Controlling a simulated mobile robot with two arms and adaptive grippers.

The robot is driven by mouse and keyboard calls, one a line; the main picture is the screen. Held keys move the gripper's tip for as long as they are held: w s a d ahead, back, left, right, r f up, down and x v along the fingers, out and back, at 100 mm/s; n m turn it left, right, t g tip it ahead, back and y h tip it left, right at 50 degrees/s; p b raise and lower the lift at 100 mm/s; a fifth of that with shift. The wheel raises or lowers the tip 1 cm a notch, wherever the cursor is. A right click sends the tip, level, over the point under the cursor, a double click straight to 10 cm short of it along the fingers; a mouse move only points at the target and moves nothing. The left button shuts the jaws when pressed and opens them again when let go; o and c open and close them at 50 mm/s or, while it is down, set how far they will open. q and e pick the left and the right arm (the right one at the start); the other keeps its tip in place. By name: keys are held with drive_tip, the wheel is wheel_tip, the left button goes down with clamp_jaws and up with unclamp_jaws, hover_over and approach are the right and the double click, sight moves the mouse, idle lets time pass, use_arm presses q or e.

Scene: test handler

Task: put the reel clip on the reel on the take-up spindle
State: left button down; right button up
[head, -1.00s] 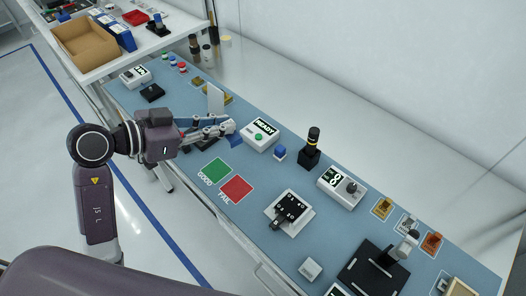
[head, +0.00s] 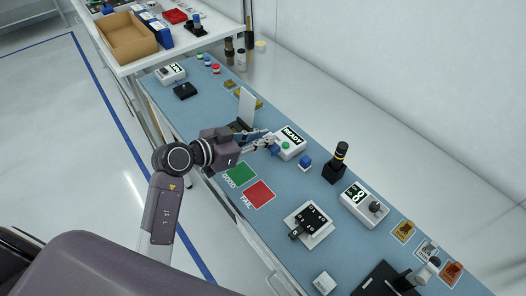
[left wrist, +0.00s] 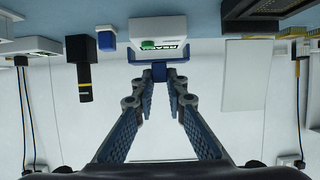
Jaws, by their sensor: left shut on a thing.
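My left gripper (head: 276,147) is shut on a small blue piece, seen at its fingertips in the left wrist view (left wrist: 159,72); it looks like the reel clip. In the head view the gripper is over the bench, just left of the white READY box (head: 290,141) with a green button. In the left wrist view the blue piece overlaps the lower edge of that box; I cannot tell whether they touch. I cannot make out the reel or the take-up spindle for certain.
A white upright panel (head: 246,106) stands behind my left gripper. A blue button block (head: 305,163) and a black post with a yellow band (head: 336,162) are to the right. Green (head: 240,174) and red (head: 259,193) pads lie in front. A black plate fixture (head: 309,223) sits nearer.

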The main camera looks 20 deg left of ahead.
use_arm(q)
drive_tip(key=shift+f, duration=0.7)
wheel_tip(320, 180, down, 3)
drive_tip(key=shift+f+b, duration=0.2)
drive_tip(key=shift+b, duration=0.1)
drive_tip(key=shift+f, duration=0.4)
drive_tip(key=c, duration=1.9)
unclamp_jaws()
drive_tip(key=shift+c, duration=0.2)
use_arm(e)
drive_tip(key=shift+w+a+f, duration=0.1)
drive_tip(key=shift+a+f, duration=0.25)
drive_tip(key=shift+a, duration=0.05)
